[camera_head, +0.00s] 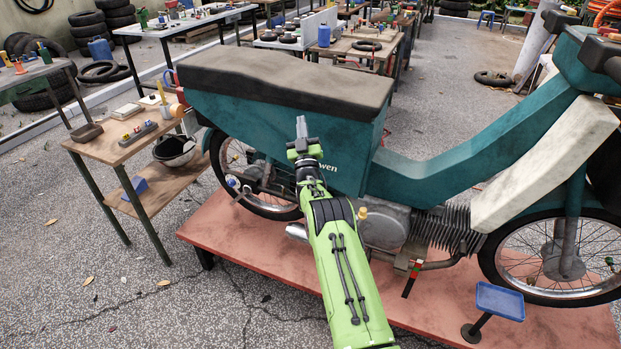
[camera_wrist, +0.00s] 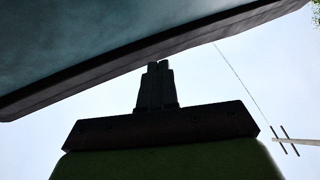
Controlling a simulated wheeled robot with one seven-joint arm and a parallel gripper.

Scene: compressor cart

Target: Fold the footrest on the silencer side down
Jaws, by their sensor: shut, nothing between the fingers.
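The teal motorbike (camera_head: 225,115) stands on a low red platform (camera_head: 240,232), side-on to me. The silver silencer (camera_head: 297,231) shows low down, partly behind my arm. Below the engine, a short dark bar with red and green parts (camera_head: 412,275) sticks out near the exhaust pipe; it looks like the footrest, but I cannot tell its fold clearly. My gripper (camera_head: 301,126) is shut and empty, pointing up in front of the teal side panel under the seat, well above the bar. In the wrist view my gripper (camera_wrist: 158,65) is dark against the sky, close below a teal panel edge (camera_wrist: 150,45).
A blue tray on a stand (camera_head: 500,300) is at the platform's front right. A wooden side table (camera_head: 100,150) with small items and a helmet (camera_head: 175,150) stands at left. Workbenches and tyres (camera_head: 102,70) are behind.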

